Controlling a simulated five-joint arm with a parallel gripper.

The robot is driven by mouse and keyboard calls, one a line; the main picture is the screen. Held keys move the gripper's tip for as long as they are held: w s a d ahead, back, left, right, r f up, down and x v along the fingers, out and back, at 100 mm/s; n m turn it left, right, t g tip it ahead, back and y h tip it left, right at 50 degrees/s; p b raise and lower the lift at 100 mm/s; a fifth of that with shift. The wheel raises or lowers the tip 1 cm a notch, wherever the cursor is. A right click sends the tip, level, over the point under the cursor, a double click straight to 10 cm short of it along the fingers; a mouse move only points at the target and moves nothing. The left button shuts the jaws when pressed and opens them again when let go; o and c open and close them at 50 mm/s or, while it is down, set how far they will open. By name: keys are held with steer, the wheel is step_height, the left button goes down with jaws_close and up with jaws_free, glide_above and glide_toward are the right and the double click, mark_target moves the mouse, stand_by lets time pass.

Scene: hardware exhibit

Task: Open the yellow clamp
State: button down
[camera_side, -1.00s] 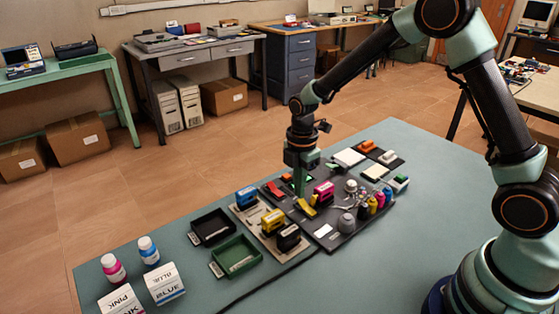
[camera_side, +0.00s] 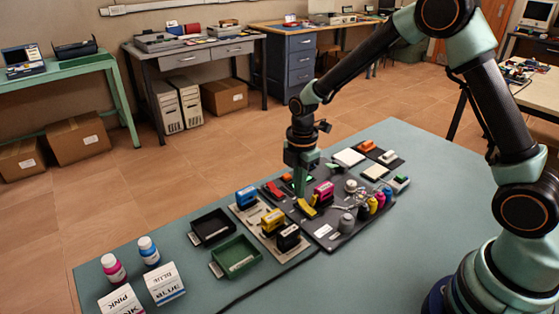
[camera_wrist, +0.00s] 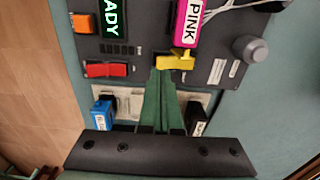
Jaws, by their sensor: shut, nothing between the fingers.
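The yellow clamp (camera_side: 307,208) sits on the dark panel, beside the near end of the pink block (camera_side: 323,191). In the wrist view the yellow clamp (camera_wrist: 178,60) lies just below the end of the block labelled PINK (camera_wrist: 189,24). My gripper (camera_side: 299,193) points down at the clamp, with its green fingers shut and empty. In the wrist view my gripper's tips (camera_wrist: 161,73) reach the clamp's left part. I cannot tell whether they touch it. The fingers partly hide the stand below.
A red switch (camera_wrist: 106,70) and a lit green sign (camera_wrist: 112,18) are left of the clamp. Blue (camera_side: 246,197), yellow (camera_side: 272,221) and black (camera_side: 289,236) blocks stand close in front. A grey knob (camera_wrist: 255,50) is to the right. Black (camera_side: 212,227) and green (camera_side: 237,257) trays lie left.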

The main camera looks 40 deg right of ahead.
mark_target(299, 201)
steer(key=shift+f, duration=1.1)
stand_by(0.3)
steer(key=shift+r, duration=3.55)
steer(key=shift+r, duration=0.1)
steer(key=s+d+r+m+t, duration=0.3)
steer(key=s+r+m+t, duration=0.2)
steer(key=s+r+m, duration=0.9)
steer(key=r+m, duration=0.1)
steer(key=m, duration=0.3)
steer(key=shift+s+d+t, duration=0.2)
steer(key=shift+s+t, duration=0.1)
steer(key=shift+s, duration=0.1)
